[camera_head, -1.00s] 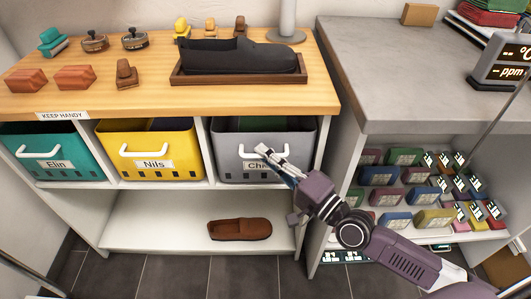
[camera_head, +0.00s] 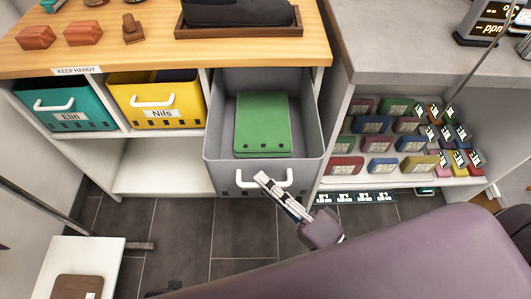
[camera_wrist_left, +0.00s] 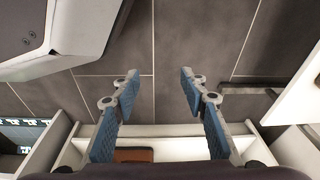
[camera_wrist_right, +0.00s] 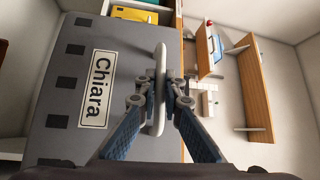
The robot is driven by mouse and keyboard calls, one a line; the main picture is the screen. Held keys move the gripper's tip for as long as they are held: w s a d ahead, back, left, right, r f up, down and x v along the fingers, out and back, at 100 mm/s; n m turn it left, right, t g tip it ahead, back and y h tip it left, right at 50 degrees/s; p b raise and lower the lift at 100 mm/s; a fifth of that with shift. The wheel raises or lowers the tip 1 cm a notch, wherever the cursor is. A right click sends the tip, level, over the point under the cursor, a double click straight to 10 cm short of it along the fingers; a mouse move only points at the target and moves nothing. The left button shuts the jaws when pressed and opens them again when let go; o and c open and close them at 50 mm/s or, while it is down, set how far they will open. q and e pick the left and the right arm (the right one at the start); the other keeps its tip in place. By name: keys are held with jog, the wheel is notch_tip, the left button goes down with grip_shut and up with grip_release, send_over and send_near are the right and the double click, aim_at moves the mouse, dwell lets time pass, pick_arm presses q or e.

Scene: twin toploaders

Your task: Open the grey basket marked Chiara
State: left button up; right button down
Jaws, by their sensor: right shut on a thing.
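The grey basket (camera_head: 214,136) is pulled out from its shelf bay in the head view, with a folded green thing (camera_head: 263,122) lying inside. Its front carries the label "Chiara" (camera_wrist_right: 97,88), readable in the right wrist view. My right gripper (camera_head: 262,179) is shut on the basket's white handle (camera_wrist_right: 160,85); in the head view my gripper hides part of that handle and the front. My left gripper (camera_wrist_left: 159,78) is open and empty in the left wrist view, above the floor; it does not show in the head view.
A teal basket marked Elin (camera_head: 68,104) and a yellow basket marked Nils (camera_head: 157,100) sit in the bays to the left. The shelf on the right (camera_head: 440,182) holds several coloured packs. Dark floor tiles (camera_head: 243,230) lie open before the basket.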

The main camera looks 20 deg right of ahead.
pick_arm(q)
jog(key=shift+s+a+f, duration=0.1)
jog(key=shift+s+f, duration=0.75)
jog(key=shift+f, duration=0.2)
pick_arm(e)
jog(key=shift+s+a, duration=0.25)
jog(key=shift+s, duration=0.6)
jog(key=shift+s+a, duration=0.2)
jog(key=shift+s, duration=0.65)
jog(key=c, duration=2.1)
grip_release()
jog(key=v, duration=1.2)
jog(key=shift+f, duration=0.15)
pick_arm(q)
jog(key=shift+s, duration=0.1)
